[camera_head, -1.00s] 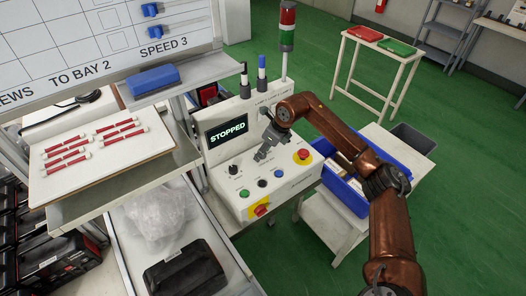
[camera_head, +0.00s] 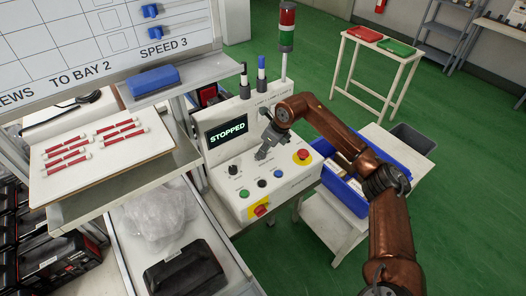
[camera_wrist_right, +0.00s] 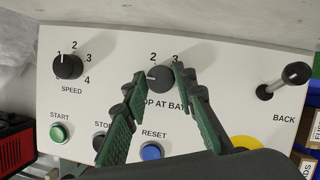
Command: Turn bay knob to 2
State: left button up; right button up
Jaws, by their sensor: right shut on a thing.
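The bay knob (camera_wrist_right: 160,78) is a round dark knob on the white control panel (camera_head: 285,190), above the partly covered "STOP AT BAY" label. The numbers 2 and 3 show above it, and a pale mark shows on its left side. My right gripper (camera_wrist_right: 158,76) has its green-padded fingers on either side of the knob and is shut on it. In the head view my right gripper (camera_head: 263,152) reaches down to the panel and hides the knob. My left gripper is not in view.
The speed knob (camera_wrist_right: 68,66) is left of the bay knob. A green start button (camera_wrist_right: 59,132), a blue reset button (camera_wrist_right: 151,151) and a back lever (camera_wrist_right: 290,76) are nearby. The display (camera_head: 227,132) reads STOPPED. A red emergency button (camera_head: 302,156) stands close to my right gripper.

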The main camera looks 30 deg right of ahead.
jog(key=shift+a+r+m+t+h+p, duration=0.15)
jog(key=shift+m+h+p, duration=0.1)
jog(key=shift+m+p, duration=0.5)
jog(key=shift+d+r+m+t+h+p, duration=0.15)
jog(key=shift+m+h+p, duration=0.1)
jog(key=shift+m+p, duration=0.45)
jog(key=m+h+p, duration=0.1)
jog(key=m+p, duration=0.1)
jog(key=shift+a+m, duration=0.15)
jog(key=shift+m, duration=0.2)
jog(key=m+h+p, duration=0.1)
jog(key=m, duration=0.1)
jog(key=shift+a+f+m, duration=0.1)
jog(key=shift+m, duration=0.2)
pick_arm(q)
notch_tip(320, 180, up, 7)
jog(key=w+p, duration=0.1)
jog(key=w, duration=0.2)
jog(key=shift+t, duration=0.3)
pick_arm(e)
jog(key=shift+f+m+h, duration=0.1)
jog(key=shift+m+h, duration=0.5)
jog(key=shift+m, duration=1)
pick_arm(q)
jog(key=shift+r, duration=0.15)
pick_arm(e)
jog(key=shift+m, duration=0.3)
jog(key=o, duration=1.1)
jog(key=shift+f, duration=0.1)
